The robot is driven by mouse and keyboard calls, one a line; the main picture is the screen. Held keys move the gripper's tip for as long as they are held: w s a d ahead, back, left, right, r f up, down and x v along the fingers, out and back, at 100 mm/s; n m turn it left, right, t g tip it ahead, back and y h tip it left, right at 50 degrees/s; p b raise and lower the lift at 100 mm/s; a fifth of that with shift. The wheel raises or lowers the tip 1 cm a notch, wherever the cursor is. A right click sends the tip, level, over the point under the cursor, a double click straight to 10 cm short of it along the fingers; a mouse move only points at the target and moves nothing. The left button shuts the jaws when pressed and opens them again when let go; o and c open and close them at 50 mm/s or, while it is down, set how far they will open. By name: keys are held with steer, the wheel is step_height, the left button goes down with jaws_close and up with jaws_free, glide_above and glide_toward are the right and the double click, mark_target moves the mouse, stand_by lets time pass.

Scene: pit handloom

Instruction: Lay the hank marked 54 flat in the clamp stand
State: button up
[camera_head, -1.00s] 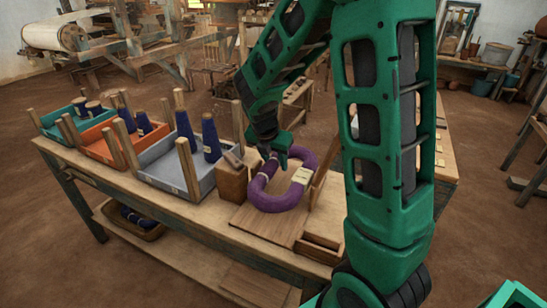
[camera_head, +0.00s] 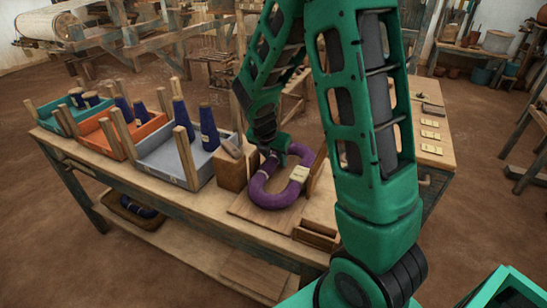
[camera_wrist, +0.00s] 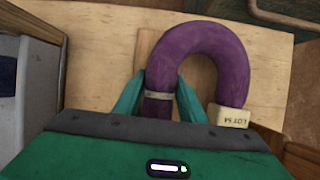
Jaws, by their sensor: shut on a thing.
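In the wrist view the hank (camera_wrist: 215,42) shows a tag reading LOT 54 (camera_wrist: 228,115). My gripper (camera_wrist: 158,97) is shut on one side of the loop, beside a pale band; in the head view my gripper (camera_head: 277,152) is at its far left part. The hank lies level over the clamp stand's wooden board (camera_head: 243,208), between a wooden block (camera_head: 231,172) and an upright board (camera_head: 316,178). I cannot tell whether it touches the base.
On the bench left of the stand are a grey tray (camera_head: 160,177), an orange tray (camera_head: 97,148) and a teal tray (camera_head: 58,128), with posts and blue cones. A small open wooden box (camera_head: 316,236) is at the stand's front right. A lower shelf holds a basket (camera_head: 133,212).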

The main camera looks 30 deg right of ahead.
steer(key=shift+s+a+f+n, duration=0.3)
steer(key=shift+s+a+f, duration=0.5)
steer(key=shift+a+f, duration=0.2)
steer(key=o, duration=1.2)
steer(key=shift+d, duration=0.1)
steer(key=shift+o, duration=0.2)
steer(key=shift+r, duration=0.1)
steer(key=v, duration=0.3)
steer(key=d+v, duration=0.1)
steer(key=v, duration=0.3)
steer(key=w+r+v, duration=0.1)
steer(key=v, duration=0.3)
steer(key=shift+w+d, duration=0.1)
steer(key=shift+d, duration=0.2)
steer(key=shift+d, duration=0.15)
